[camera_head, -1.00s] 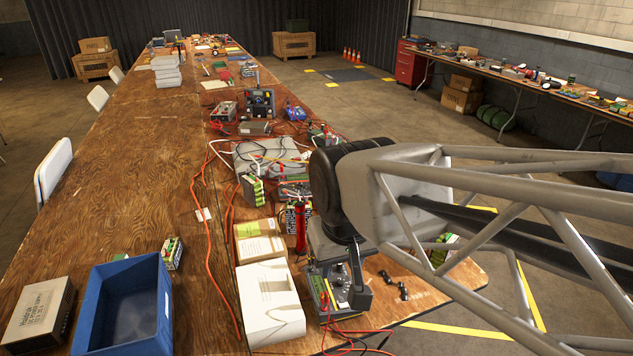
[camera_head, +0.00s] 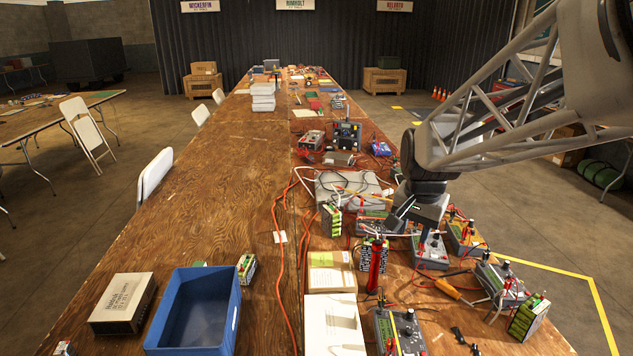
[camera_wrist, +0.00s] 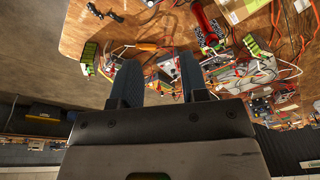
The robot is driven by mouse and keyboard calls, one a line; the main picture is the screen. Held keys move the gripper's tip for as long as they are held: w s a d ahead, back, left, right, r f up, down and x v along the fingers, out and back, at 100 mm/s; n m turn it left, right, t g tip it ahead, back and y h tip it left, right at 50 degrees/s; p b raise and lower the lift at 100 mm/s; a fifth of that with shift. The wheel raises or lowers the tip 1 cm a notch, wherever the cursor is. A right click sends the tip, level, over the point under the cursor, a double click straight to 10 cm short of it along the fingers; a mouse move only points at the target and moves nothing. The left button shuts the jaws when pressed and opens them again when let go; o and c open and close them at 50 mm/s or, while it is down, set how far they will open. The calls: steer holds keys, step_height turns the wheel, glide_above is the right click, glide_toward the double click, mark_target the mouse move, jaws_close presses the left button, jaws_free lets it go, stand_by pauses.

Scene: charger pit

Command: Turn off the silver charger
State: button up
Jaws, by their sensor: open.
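Several chargers with red and black leads stand on the right part of the long wooden table. A grey-silver charger (camera_head: 430,252) stands just below my gripper (camera_head: 402,214) in the head view. I cannot tell for certain which is the silver charger; switch positions are too small to read. In the wrist view my gripper (camera_wrist: 160,62) has its two dark fingers apart, with nothing held, above leads and chargers.
A red cylinder (camera_head: 376,266) stands near the gripper. Battery packs (camera_head: 528,316) and loose cables crowd the right. The table's left middle is clear.

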steer(key=w+d+f+m, duration=0.3)
steer(key=w+d, duration=0.2)
steer(key=w, duration=0.4)
steer(key=m+g, duration=0.2)
steer(key=m, duration=0.8)
glide_above(437, 256)
step_height(437, 256, down, 22)
steer(key=shift+d, duration=0.1)
steer(key=shift+f, duration=0.15)
steer(key=shift+f, duration=3.75)
jaws_close()
